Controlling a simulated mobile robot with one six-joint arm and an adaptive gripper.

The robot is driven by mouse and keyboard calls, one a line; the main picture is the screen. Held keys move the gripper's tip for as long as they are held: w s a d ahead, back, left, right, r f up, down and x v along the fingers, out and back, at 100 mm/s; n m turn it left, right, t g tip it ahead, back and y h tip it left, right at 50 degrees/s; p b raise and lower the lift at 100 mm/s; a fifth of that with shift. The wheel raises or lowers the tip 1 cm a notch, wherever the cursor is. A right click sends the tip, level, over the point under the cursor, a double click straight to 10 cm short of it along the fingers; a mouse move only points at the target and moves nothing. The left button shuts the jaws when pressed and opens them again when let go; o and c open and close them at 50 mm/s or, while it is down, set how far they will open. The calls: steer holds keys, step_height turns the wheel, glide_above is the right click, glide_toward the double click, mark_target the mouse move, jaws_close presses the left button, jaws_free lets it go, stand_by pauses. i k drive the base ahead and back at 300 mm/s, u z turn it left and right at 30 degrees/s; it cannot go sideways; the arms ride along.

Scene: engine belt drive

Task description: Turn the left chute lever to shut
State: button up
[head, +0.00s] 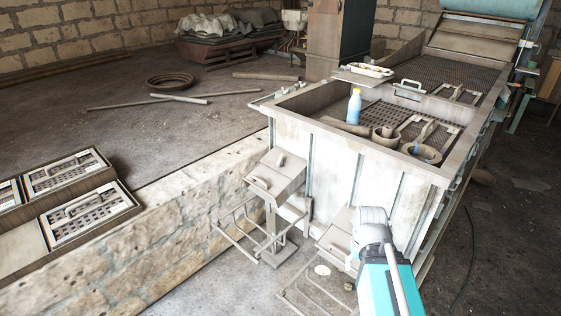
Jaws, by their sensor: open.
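The left chute (272,190) is a pale, worn metal spout on the near end wall of the long machine (335,180), above a wire frame. A small lever-like piece (281,160) stands near its top, and another small raised piece (262,183) sits lower on it. I cannot tell which is the lever or how far it is turned. A second chute (338,238) is to the right, partly covered by my arm. My arm, white and turquoise, reaches up from the bottom right in front of that second chute. My gripper and its fingertips do not show.
Wire bag frames (255,238) stand out from the wall below the left chute. A stone ledge (165,225) runs along the left, with framed screens (90,215) on it. A blue bottle (354,106) and bowls (386,137) stand in the machine's top tray.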

mark_target(279, 162)
steer(key=u, duration=0.3)
steer(key=i, duration=1.2)
steer(key=z, duration=0.3)
